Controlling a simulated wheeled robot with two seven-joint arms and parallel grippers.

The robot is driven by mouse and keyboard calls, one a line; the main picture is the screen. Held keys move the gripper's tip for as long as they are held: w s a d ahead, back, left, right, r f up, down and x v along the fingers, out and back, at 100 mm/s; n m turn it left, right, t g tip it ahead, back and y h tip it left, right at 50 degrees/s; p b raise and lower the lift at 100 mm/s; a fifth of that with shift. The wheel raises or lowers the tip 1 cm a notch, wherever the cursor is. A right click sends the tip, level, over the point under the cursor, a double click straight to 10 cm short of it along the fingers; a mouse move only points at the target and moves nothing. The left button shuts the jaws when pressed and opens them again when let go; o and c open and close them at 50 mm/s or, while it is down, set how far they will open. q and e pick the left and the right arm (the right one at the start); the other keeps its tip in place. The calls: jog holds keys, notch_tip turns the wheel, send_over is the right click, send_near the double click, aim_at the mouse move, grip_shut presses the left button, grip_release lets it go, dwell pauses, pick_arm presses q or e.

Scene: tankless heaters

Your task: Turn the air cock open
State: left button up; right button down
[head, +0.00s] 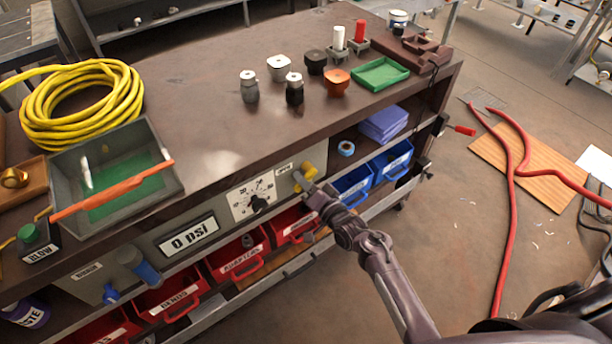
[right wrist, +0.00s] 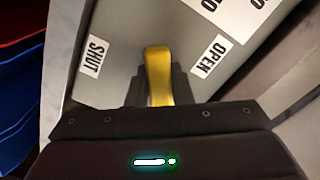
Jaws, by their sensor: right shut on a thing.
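The yellow air cock handle (head: 308,170) is on the grey front panel of the workbench, at its right end. In the right wrist view the handle (right wrist: 158,72) stands between the fingers of my right gripper (right wrist: 153,90), which is shut on it. It points between the SHUT label (right wrist: 95,56) on the left and the OPEN label (right wrist: 213,56) on the right. In the head view my right gripper (head: 305,183) reaches the panel from the lower right and hides part of the handle. My left gripper is not in view.
The panel holds a dial (head: 257,201), a 0 psi display (head: 188,237) and a blue handle (head: 140,266). Red bins (head: 240,257) and blue bins (head: 352,184) sit on the shelf below. A yellow hose coil (head: 85,105) and a grey tray (head: 168,150) lie on the bench.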

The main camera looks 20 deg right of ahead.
jog(key=m+p, duration=0.1)
jog(key=r+m, duration=0.1)
jog(key=m, duration=0.1)
jog(key=m+p, duration=0.1)
jog(key=shift+s+a+r+p, duration=0.1)
jog(key=shift+a+r+p, duration=0.05)
jog(key=shift+a+p, duration=0.15)
jog(key=shift+r+m+p, duration=0.25)
jog(key=shift+m+p, duration=0.45)
jog(key=shift+m, duration=0.8)
jog(key=c, duration=1.3)
grip_release()
jog(key=shift+s+d, duration=0.1)
jog(key=v, duration=0.7)
jog(key=shift+s+d+r, duration=0.1)
jog(key=shift+s, duration=0.15)
